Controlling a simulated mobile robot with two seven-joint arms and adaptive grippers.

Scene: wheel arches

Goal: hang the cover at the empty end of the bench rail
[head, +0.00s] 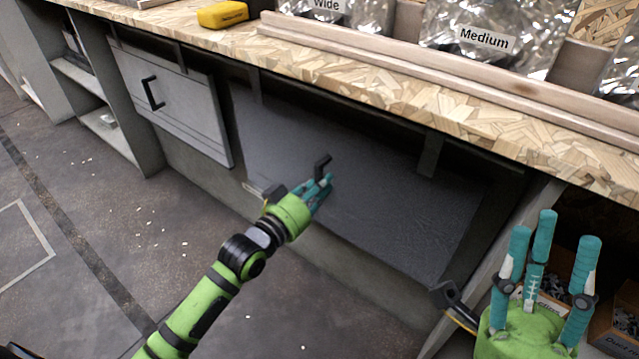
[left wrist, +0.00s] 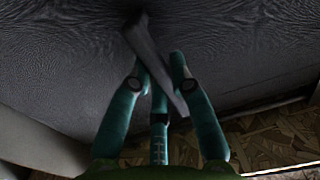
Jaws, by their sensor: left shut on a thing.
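The dark grey textured cover (head: 390,215) stands below the bench top in the head view, slightly tilted. Its black handle (head: 321,164) is in the fingers of my left gripper (head: 323,183). In the left wrist view the handle (left wrist: 155,65) passes between the teal fingers, with the cover (left wrist: 240,50) behind. Dark strap-like hangers (head: 431,155) show along the bench's underside; I cannot tell whether the cover hangs from them. The rail itself is mostly hidden under the bench edge. My right gripper (head: 553,230) is open and empty at the lower right.
A lighter grey cover (head: 180,105) with a black handle hangs to the left. The wood-chip bench top (head: 400,95) overhangs the covers. It carries a yellow case (head: 222,14) and labelled bags (head: 485,40). Boxes (head: 612,325) stand under the bench at right. The floor at left is mostly clear.

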